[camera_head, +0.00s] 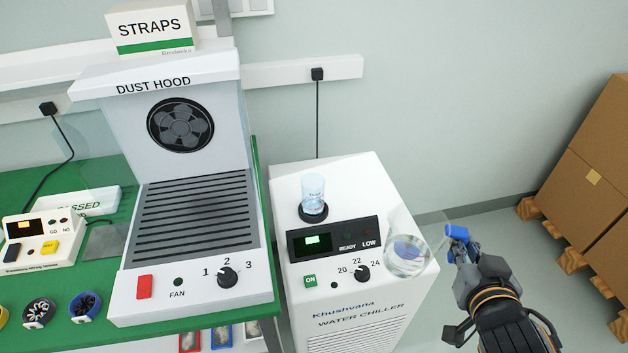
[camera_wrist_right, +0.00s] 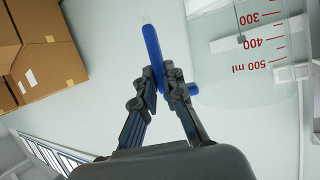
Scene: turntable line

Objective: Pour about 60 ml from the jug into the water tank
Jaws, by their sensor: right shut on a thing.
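The jug (camera_head: 410,252) is clear, with a blue handle (camera_head: 457,232) and some water low inside it. My right gripper (camera_head: 462,250) is shut on that handle, and the jug hangs at the front right of the chiller top. In the right wrist view the fingers (camera_wrist_right: 167,88) pinch the blue handle (camera_wrist_right: 152,55), beside the jug wall with red ml marks (camera_wrist_right: 262,62). The water tank (camera_head: 313,193) is a small clear, bluish cylinder standing upright in a dark ring on the chiller. The jug is apart from it, to its right. My left gripper is out of view.
The white water chiller (camera_head: 345,165) has a panel with a green display and a knob (camera_head: 362,273). A dust hood (camera_head: 190,200) stands left of it on a green bench (camera_head: 20,187). Cardboard boxes (camera_head: 590,150) stand on pallets at the right, with clear floor between.

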